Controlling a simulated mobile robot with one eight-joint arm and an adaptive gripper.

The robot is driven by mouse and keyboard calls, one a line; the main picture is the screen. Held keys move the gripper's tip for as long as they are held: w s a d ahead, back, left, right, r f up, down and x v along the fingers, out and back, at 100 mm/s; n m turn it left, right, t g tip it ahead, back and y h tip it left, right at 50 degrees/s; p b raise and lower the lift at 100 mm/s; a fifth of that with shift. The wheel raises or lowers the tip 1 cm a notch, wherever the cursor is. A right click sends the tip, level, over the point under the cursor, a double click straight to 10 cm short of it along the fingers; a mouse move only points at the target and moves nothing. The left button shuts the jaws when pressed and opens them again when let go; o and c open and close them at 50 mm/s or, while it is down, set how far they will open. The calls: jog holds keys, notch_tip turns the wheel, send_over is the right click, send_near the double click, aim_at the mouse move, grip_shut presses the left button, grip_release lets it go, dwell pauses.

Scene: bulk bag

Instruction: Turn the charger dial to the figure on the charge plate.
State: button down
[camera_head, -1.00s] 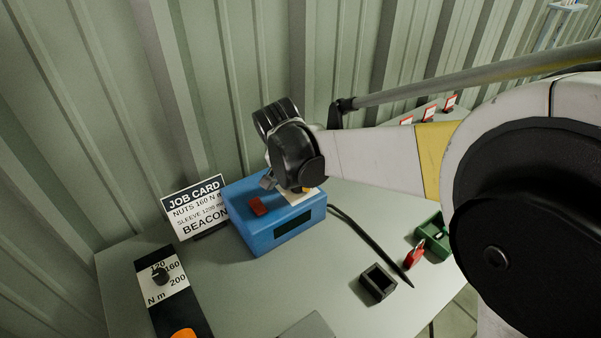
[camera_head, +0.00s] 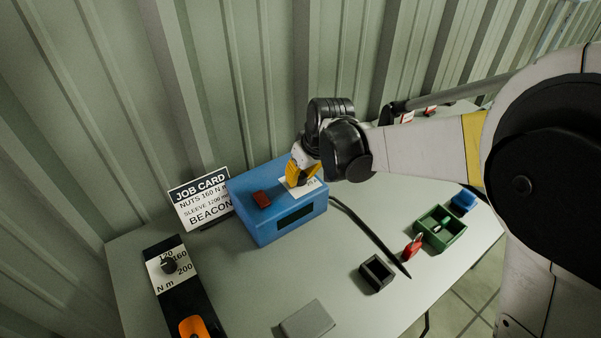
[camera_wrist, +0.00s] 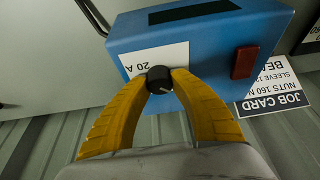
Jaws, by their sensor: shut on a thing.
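The blue charger (camera_head: 270,222) sits on the grey table; its box also shows in the wrist view (camera_wrist: 215,55). On its top is a white scale plate (camera_wrist: 140,62) reading "20 A" upside down in the wrist view. The black round dial (camera_wrist: 159,79) with a pale pointer mark stands at the plate's edge. My gripper (camera_wrist: 160,82) has its two yellow fingers shut on the dial, one on each side. In the head view my gripper (camera_head: 298,176) is over the charger's top, hiding the dial and part of the plate. I cannot make out a separate charge plate.
A red switch (camera_head: 262,199) is on the charger. A job card (camera_head: 199,200) stands left of it. A torque scale (camera_head: 170,265) lies front left. A black cup (camera_head: 376,273), red padlock (camera_head: 413,246) and green tray (camera_head: 440,229) are right. A cable (camera_head: 370,235) runs from the charger.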

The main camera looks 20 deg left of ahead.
jog(key=n+g, duration=0.1)
jog(key=n, duration=0.3)
jog(key=shift+n+g+y+p, duration=0.3)
jog(key=shift+g+p, duration=0.1)
jog(key=n+g, duration=0.1)
jog(key=n, duration=0.3)
jog(key=shift+g+p, duration=0.3)
jog(key=c, duration=1.1)
grip_release()
jog(key=v, duration=1.2)
jog(key=shift+d, duration=0.1)
jog(key=shift+d, duration=0.1)
